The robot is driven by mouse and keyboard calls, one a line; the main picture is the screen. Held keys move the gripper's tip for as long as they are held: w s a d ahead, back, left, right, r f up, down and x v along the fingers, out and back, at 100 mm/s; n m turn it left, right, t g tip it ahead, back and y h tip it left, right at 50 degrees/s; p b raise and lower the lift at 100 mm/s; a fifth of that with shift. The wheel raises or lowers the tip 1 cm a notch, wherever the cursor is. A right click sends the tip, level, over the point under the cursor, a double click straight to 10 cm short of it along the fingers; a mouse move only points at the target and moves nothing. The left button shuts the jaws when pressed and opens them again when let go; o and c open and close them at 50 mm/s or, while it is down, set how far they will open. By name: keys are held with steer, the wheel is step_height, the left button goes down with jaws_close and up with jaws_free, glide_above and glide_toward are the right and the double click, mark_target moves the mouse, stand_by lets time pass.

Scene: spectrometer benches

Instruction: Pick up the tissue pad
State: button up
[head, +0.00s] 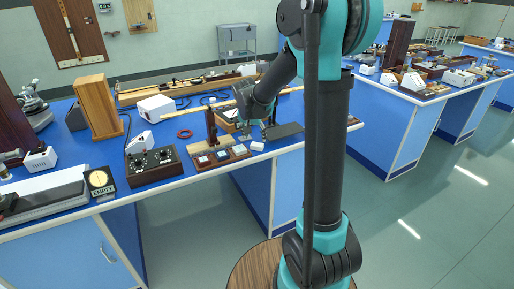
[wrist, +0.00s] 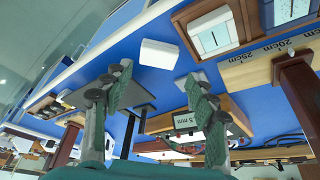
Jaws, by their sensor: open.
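A small white block, which looks like the tissue pad (head: 257,146), lies on the blue bench top near its front edge. In the wrist view the tissue pad (wrist: 158,53) lies just beyond the fingertips, roughly centred between them. My gripper (head: 254,134) is over the bench, just behind the pad in the head view. In the wrist view my gripper (wrist: 157,80) has its two fingers wide apart with nothing between them. The pad shows clear of both fingers; the exact height of the fingertips above the bench is hard to tell.
A dark flat plate (head: 285,131) lies right of the pad. A wooden tray with square panels (head: 220,157) lies left of it. A ruler-marked wooden rail (wrist: 265,62) is close by in the wrist view. A black control box (head: 153,166) stands farther left.

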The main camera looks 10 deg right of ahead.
mark_target(257, 144)
steer(key=shift+s+x, duration=0.1)
steer(key=shift+x, duration=1.25)
steer(key=shift+s+x, duration=0.15)
steer(key=shift+x, duration=1.25)
steer(key=shift+d, duration=0.1)
steer(key=shift+c, duration=0.4)
steer(key=c, duration=0.6)
step_height(257, 144, up, 20)
